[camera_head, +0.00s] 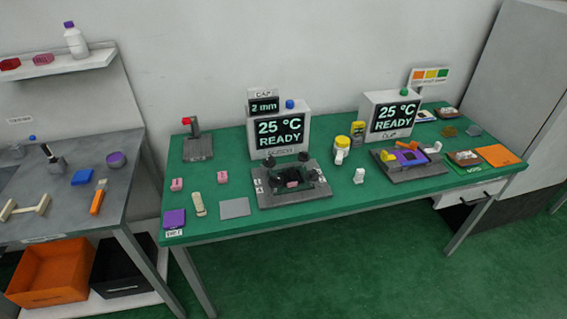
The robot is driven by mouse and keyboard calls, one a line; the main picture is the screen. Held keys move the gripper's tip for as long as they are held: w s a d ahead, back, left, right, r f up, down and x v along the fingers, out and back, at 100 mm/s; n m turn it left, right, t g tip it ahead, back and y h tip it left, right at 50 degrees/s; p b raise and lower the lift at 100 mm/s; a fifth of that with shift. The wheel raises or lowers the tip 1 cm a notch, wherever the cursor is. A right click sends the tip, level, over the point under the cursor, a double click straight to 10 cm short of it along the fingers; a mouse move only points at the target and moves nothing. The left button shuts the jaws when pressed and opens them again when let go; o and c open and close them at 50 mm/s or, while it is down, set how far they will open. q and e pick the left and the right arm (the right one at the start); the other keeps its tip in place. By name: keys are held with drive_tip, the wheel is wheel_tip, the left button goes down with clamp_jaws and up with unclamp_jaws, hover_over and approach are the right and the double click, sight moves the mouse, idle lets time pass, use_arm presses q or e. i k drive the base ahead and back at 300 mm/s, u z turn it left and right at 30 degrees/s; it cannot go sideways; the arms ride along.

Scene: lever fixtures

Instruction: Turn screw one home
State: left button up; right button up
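A dark grey fixture (325,190) sits on the green table in front of a display reading "25 °C READY". It carries several black screw knobs around a small pinkish block (292,184). Small pale labels (259,190) mark its left side, too small to read, so I cannot tell which knob is screw one or how far any is turned. Neither of my grippers shows in this view.
The display box (281,143) stands behind the fixture, with a "CAP 2 mm" sign on top. A grey plate (235,208) lies to the left. A yellow-topped white bottle (341,150) and a small white item (359,175) stand to the right. The front table strip is clear.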

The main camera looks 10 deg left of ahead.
sight(267, 162)
drive_tip(key=z, duration=1.1)
drive_tip(key=i, duration=1.2)
drive_tip(key=u, duration=0.25)
